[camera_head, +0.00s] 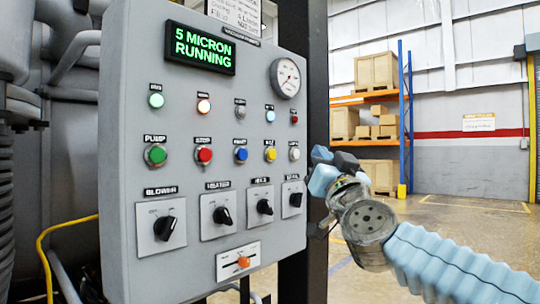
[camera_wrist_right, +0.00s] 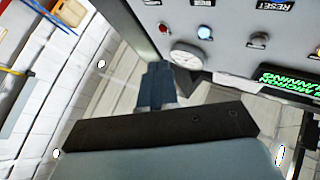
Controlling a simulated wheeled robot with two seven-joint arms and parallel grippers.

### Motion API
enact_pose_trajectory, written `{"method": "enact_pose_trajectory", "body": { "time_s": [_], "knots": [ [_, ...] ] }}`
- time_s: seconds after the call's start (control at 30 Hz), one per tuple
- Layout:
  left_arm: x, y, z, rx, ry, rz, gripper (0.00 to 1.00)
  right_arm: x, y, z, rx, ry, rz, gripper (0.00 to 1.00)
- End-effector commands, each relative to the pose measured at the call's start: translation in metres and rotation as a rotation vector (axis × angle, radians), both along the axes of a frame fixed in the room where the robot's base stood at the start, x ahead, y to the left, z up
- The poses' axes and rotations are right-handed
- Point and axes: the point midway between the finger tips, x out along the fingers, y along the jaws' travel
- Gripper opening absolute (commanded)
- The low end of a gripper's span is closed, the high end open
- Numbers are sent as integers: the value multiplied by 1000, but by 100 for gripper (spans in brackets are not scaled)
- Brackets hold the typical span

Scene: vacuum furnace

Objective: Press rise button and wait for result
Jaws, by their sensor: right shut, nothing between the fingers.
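The grey control panel (camera_head: 190,120) carries a row of push buttons: green (camera_head: 155,155), red (camera_head: 203,155), blue (camera_head: 240,155), yellow (camera_head: 270,154) and white (camera_head: 294,154). The small labels above most of them are too blurred to read, so I cannot tell which is the rise button. The display (camera_head: 201,48) reads "5 MICRON RUNNING" in green. My right gripper (camera_head: 320,167) is shut and empty, just right of the panel's right edge, apart from the buttons. Its fingers also show in the right wrist view (camera_wrist_right: 158,84), with the panel beyond. My left gripper is out of view.
A round gauge (camera_head: 285,77) sits at the panel's upper right. Rotary knobs and an orange-handled slider (camera_head: 243,262) lie below the buttons. A dark post (camera_head: 303,265) stands behind the panel. Shelving with boxes (camera_head: 377,72) is far back; the floor at right is clear.

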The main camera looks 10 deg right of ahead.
Motion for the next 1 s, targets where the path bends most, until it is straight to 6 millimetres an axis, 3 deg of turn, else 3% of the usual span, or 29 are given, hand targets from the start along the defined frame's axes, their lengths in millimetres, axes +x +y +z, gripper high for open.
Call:
{"method": "enact_pose_trajectory", "body": {
  "time_s": [0.47, 1.0],
  "knots": [
    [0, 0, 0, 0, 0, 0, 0, 8, 5, 0, -1, 1, -2, 0],
    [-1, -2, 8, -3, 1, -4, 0, 61, 47, 1, -2, 1, -2, 0]
  ]
}}
